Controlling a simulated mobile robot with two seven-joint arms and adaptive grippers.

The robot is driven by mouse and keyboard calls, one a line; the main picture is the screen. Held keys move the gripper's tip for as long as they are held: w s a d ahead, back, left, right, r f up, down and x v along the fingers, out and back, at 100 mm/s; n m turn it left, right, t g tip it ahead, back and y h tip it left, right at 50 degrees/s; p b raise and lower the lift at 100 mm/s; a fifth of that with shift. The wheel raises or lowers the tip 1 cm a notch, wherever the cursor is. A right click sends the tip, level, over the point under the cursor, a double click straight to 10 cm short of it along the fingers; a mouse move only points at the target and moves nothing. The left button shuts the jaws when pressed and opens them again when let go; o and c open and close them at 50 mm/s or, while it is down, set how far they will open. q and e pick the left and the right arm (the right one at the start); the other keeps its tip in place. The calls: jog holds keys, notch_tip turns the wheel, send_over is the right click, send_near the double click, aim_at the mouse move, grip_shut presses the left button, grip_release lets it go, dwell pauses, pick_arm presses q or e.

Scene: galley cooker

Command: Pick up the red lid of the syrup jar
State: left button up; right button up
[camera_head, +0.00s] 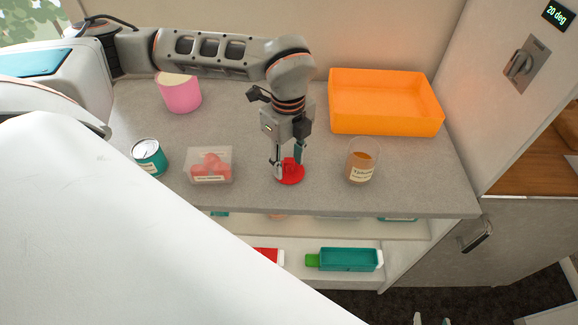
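The red lid (291,176) lies flat on the grey counter, near its front edge. My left gripper (288,168) points down over it, with its two fingers apart and one on either side of the lid's middle. The fingers hide part of the lid, and I cannot tell whether they touch it. The syrup jar (361,167) stands without a lid to the right, with amber contents and a pale label. My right gripper (432,320) shows only as two separate pale fingertips at the bottom edge, with dark floor between them.
A clear box with red contents (210,166) and a teal tin (149,157) stand left of the lid. A pink pot (179,95) is at the back left. An orange tray (387,125) is at the back right. A teal bottle (347,259) lies on the shelf below the counter.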

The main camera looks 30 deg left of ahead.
pick_arm(q)
jog(key=shift+f, duration=0.15)
pick_arm(e)
jog(key=shift+w+r, duration=0.1)
jog(key=shift+r, duration=0.05)
pick_arm(q)
jog(key=shift+c, duration=0.5)
jog(key=c, duration=0.9)
jog(key=shift+c, duration=0.2)
pick_arm(e)
jog(key=shift+f, duration=0.25)
